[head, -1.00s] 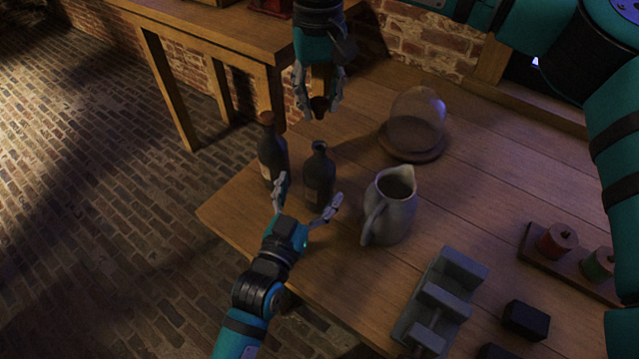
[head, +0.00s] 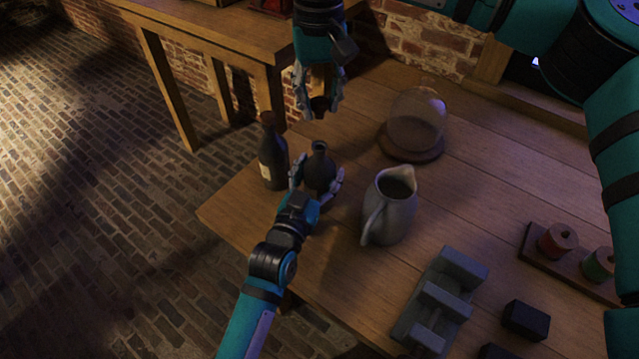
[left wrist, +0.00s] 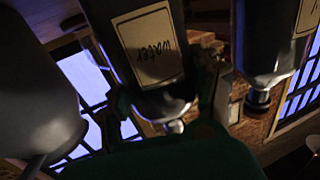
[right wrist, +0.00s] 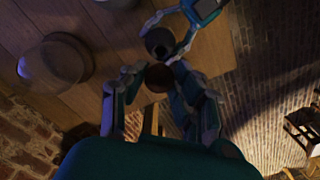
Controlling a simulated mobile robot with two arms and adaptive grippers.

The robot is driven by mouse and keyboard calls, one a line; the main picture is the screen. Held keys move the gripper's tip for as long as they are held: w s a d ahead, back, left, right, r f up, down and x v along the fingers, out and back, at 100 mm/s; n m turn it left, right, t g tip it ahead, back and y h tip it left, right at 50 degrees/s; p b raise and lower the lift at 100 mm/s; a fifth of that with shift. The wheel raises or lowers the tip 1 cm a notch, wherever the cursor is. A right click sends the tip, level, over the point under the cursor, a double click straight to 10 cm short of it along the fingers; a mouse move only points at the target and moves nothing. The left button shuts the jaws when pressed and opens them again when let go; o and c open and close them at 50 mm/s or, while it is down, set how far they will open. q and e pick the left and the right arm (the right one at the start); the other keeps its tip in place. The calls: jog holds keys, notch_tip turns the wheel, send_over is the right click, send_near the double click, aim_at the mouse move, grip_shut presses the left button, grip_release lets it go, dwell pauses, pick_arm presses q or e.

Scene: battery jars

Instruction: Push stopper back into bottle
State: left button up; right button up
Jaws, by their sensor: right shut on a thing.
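A dark open-necked bottle (head: 319,168) stands upright near the table's left edge. In the left wrist view its label reads "water" (left wrist: 152,45). My left gripper (head: 318,173) has its fingers on either side of this bottle, partly closed; I cannot make out whether they touch it. My right gripper (head: 320,98) points down above and slightly behind the bottle, shut on a dark brown stopper (head: 320,104). The stopper is apart from the bottle mouth. In the right wrist view the stopper (right wrist: 159,77) shows between the fingertips, with the bottle mouth (right wrist: 160,42) beyond it.
A second dark bottle (head: 272,158) with a stopper in it stands close to the left. A grey pitcher (head: 390,207) is at right, a glass dome (head: 416,118) behind. A grey stepped block (head: 441,298), dark cubes (head: 526,319) and a spool board (head: 547,262) lie farther right.

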pick_arm(q)
jog(key=c, duration=1.1)
pick_arm(e)
send_over(320, 146)
jog(key=shift+f, duration=2.5)
jog(key=shift+f, duration=0.9)
jog(key=shift+f, duration=0.7)
jog(key=o, duration=0.8)
jog(key=shift+r, duration=0.1)
